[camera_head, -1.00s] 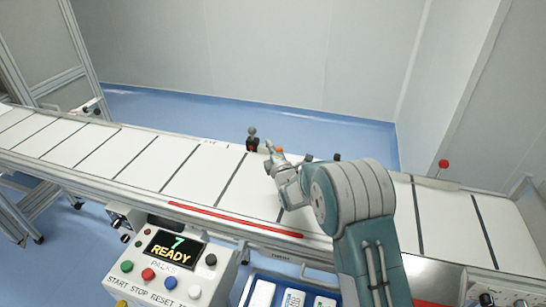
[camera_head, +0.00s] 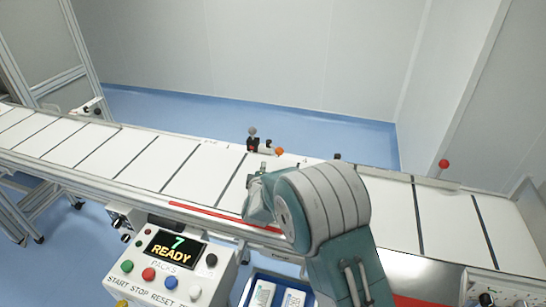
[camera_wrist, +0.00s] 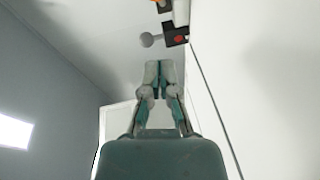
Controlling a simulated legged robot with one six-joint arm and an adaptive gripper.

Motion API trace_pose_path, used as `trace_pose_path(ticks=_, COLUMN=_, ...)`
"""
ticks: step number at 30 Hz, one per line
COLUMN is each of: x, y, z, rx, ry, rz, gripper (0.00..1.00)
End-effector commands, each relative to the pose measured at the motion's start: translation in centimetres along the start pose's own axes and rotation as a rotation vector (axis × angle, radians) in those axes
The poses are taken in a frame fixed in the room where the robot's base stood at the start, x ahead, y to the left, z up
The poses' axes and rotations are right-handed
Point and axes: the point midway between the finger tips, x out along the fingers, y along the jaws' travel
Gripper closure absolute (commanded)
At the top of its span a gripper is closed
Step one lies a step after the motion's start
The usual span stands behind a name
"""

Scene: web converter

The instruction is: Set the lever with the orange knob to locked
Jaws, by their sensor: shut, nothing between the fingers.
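The orange knob (camera_head: 279,151) sits at the far edge of the conveyor, beside a small dark mount (camera_head: 268,144). In the wrist view only a sliver of the orange knob (camera_wrist: 158,2) shows at the top edge. The lever's stem and any lock marking are too small to read. My gripper (camera_wrist: 158,66) is shut and empty, its fingertips together. In the head view it is short of the knob, over the belt and apart from it, largely hidden behind my arm.
A grey-knobbed lever (camera_head: 252,132) on a black and red base stands just left of the orange knob. A red knob (camera_head: 444,163) stands far right. The control panel (camera_head: 176,262) reads "7 READY". The conveyor belt (camera_head: 90,150) is clear on the left.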

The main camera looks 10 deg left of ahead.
Motion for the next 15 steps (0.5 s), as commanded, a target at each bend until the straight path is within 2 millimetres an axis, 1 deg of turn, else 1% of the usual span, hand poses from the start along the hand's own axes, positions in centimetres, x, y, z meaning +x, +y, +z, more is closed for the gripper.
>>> trace_pose_path(ticks=1, x=1.0, y=0.0, z=0.1, rx=0.000, ry=-0.002, rz=0.002, gripper=1.00)
trace_pose_path(ticks=3, x=2.1, y=0.0, z=0.0, rx=0.000, ry=-0.001, rz=0.001, gripper=1.00)
trace_pose_path(ticks=8, x=4.7, y=0.0, z=0.1, rx=0.000, ry=-0.001, rz=0.002, gripper=1.00)
trace_pose_path(ticks=12, x=6.2, y=0.0, z=1.7, rx=0.000, ry=-0.003, rz=0.001, gripper=1.00)
trace_pose_path(ticks=15, x=7.0, y=0.1, z=2.4, rx=-0.001, ry=-0.001, rz=0.002, gripper=1.00)
